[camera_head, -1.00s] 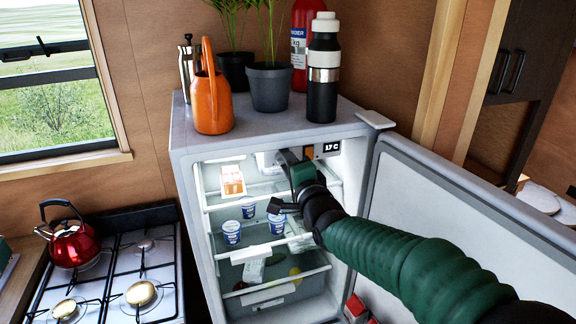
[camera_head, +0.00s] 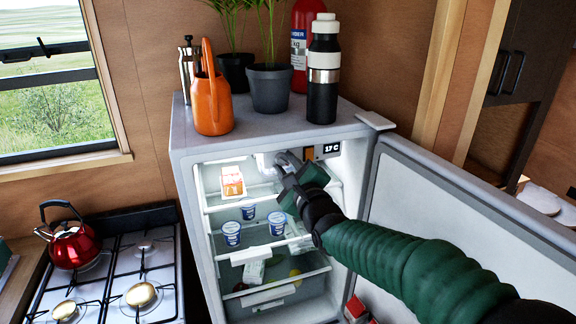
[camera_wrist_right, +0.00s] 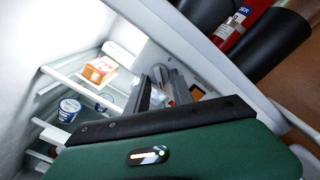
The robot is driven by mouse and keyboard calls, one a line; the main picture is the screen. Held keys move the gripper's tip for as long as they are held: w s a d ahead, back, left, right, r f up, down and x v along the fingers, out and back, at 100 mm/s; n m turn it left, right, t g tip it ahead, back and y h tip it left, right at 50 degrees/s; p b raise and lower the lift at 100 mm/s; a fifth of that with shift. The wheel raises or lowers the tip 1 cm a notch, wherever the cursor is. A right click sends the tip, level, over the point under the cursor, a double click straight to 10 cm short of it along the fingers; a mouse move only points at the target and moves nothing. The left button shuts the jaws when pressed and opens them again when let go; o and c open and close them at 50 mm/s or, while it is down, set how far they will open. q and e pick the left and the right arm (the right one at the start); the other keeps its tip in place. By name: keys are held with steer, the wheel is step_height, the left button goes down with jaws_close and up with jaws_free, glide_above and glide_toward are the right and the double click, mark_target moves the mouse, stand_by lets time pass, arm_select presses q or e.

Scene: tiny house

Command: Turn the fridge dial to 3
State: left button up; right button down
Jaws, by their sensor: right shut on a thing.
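The open fridge (camera_head: 185,165) stands in the middle of the head view. My right gripper (camera_head: 287,160) reaches into its upper inside, below the orange and black panel with the 17 C display (camera_head: 331,148). In the wrist view, a grey, rounded dial (camera_wrist_right: 99,70) shows on the white housing by the narrow, nearly closed fingers (camera_wrist_right: 160,82) of this gripper. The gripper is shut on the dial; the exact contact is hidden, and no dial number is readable. My left gripper is in neither view.
The open fridge door (camera_head: 430,205) is at the right of my arm. An orange and white carton (camera_head: 232,182) and several blue and white cups (camera_head: 231,232) stand on shelves below. A black bottle (camera_head: 322,80) and orange watering can (camera_head: 212,100) stand on top.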

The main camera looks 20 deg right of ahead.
steer(key=shift+f+m, duration=0.15)
steer(key=shift+m, duration=0.35)
steer(key=c, duration=1.5)
jaws_free()
steer(key=shift+o, duration=1.8)
steer(key=shift+w+a, duration=0.1)
steer(key=shift+w, duration=0.15)
steer(key=shift+s, duration=0.1)
steer(key=s+p, duration=0.4)
steer(key=s, duration=1.2)
steer(key=shift+s+d, duration=0.25)
steer(key=shift+d, duration=0.15)
